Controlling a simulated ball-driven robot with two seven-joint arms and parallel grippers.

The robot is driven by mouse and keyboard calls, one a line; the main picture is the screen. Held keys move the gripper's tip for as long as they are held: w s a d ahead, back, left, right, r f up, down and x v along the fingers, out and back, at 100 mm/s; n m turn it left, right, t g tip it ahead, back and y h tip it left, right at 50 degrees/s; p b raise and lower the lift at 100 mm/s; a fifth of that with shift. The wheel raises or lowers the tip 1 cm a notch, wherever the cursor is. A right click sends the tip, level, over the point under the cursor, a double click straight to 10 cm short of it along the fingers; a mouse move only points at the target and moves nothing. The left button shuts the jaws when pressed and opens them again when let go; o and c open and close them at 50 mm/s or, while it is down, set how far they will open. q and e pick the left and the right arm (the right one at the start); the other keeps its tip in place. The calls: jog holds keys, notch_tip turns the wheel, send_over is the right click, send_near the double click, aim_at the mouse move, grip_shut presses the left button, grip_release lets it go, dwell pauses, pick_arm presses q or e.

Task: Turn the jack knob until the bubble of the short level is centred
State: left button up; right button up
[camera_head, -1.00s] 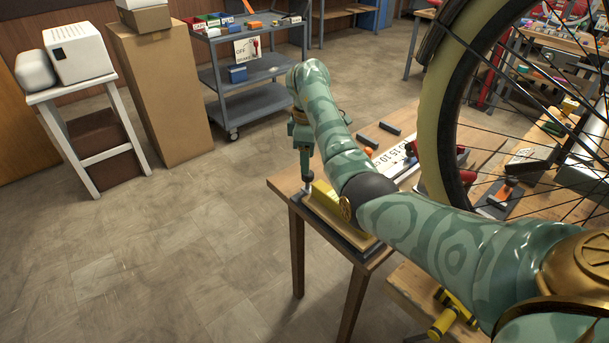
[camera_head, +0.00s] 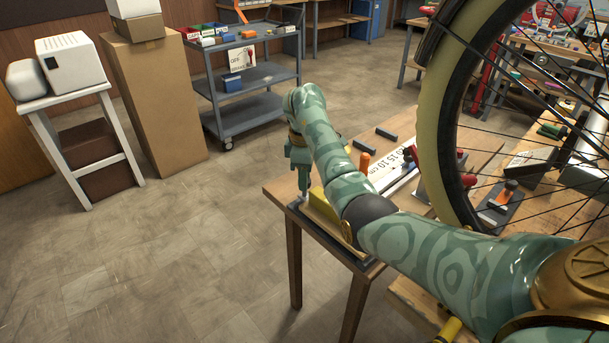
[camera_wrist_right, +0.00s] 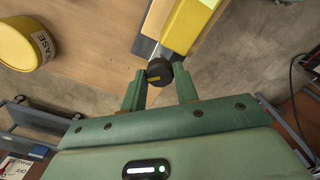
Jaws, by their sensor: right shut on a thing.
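The jack knob (camera_wrist_right: 158,72) is a small dark cylinder with a yellow mark on its face, seen in the right wrist view. My right gripper (camera_wrist_right: 160,88) is shut on it, one finger on each side. In the head view my right gripper (camera_head: 304,188) points down at the near left corner of the table. A yellow block (camera_head: 323,206) stands beside it on a dark base; it also shows in the right wrist view (camera_wrist_right: 188,25), just beyond the knob. I cannot tell whether it is the short level; no bubble is visible. My left gripper is not in view.
The wooden table (camera_head: 282,184) holds a white scale strip (camera_head: 385,168), an orange peg (camera_head: 364,162) and dark bars. A large spoked wheel (camera_head: 430,130) stands at right. A yellow grease tin (camera_wrist_right: 25,45) shows in the wrist view. Open floor lies left of the table.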

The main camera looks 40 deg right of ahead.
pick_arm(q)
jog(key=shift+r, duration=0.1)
pick_arm(e)
jog(key=shift+n, duration=0.3)
jog(key=shift+a+r+n+p, duration=0.1)
jog(key=shift+n+p, duration=0.3)
jog(key=shift+n, duration=0.4)
jog(key=n+p, duration=0.1)
jog(key=n, duration=0.3)
jog(key=shift+n, duration=0.3)
jog(key=n+p, duration=0.1)
jog(key=n, duration=0.2)
jog(key=shift+n, duration=0.3)
jog(key=n+p, duration=0.1)
jog(key=n, duration=0.3)
jog(key=shift+n+p, duration=0.3)
jog(key=n+p, duration=0.2)
jog(key=n, duration=0.4)
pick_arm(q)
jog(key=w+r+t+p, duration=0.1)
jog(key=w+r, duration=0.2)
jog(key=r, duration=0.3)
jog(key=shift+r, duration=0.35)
pick_arm(e)
jog(key=shift+n, duration=2.7)
